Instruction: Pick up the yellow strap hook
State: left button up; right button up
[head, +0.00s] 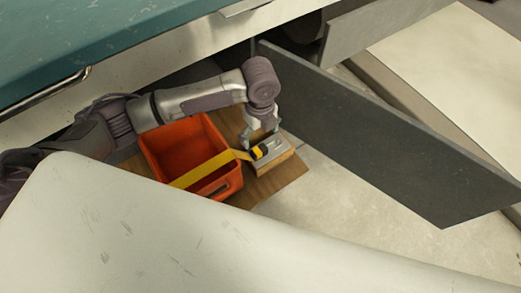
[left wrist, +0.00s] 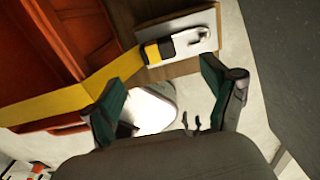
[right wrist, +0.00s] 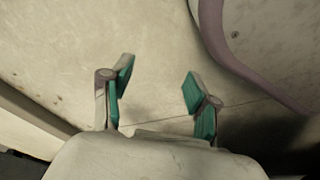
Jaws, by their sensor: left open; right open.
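The yellow strap hook (head: 259,152) lies on a small plate-topped block (head: 274,164), at the right end of a yellow strap (head: 203,170) that crosses an orange crate (head: 185,148). In the left wrist view the yellow and black hook (left wrist: 158,51) lies past the fingertips, with a pale metal end to its right. My left gripper (head: 263,131) is at the hook's far side in the head view. It is open and empty, its fingers (left wrist: 160,86) spread on either side of a gap. My right gripper (right wrist: 157,75) is open and empty over pale floor; it is not in the head view.
The crate and block rest on a wooden board (head: 283,183). A dark grey panel (head: 375,135) stands close to the right of my left gripper. A teal and white body (head: 120,40) is at the upper left. Pale floor (head: 340,200) is clear at the right.

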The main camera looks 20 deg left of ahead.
aim_at(259, 149)
pick_arm(q)
notch_tip(259, 149, down, 4)
jog(key=shift+r+b, duration=0.1)
jog(key=shift+b, duration=0.25)
notch_tip(259, 149, down, 5)
jog(key=shift+s+a+r+b, duration=0.1)
jog(key=shift+a+r+b, duration=0.1)
jog(key=shift+b, duration=0.45)
jog(key=shift+f, duration=0.2)
jog(key=c, duration=1.3)
pick_arm(e)
jog(key=w+r, duration=0.3)
jog(key=r, duration=0.3)
jog(key=shift+w+a+r, duration=0.25)
jog(key=shift+w+r, duration=0.1)
jog(key=shift+r, duration=0.05)
pick_arm(q)
jog(key=shift+r, duration=0.15)
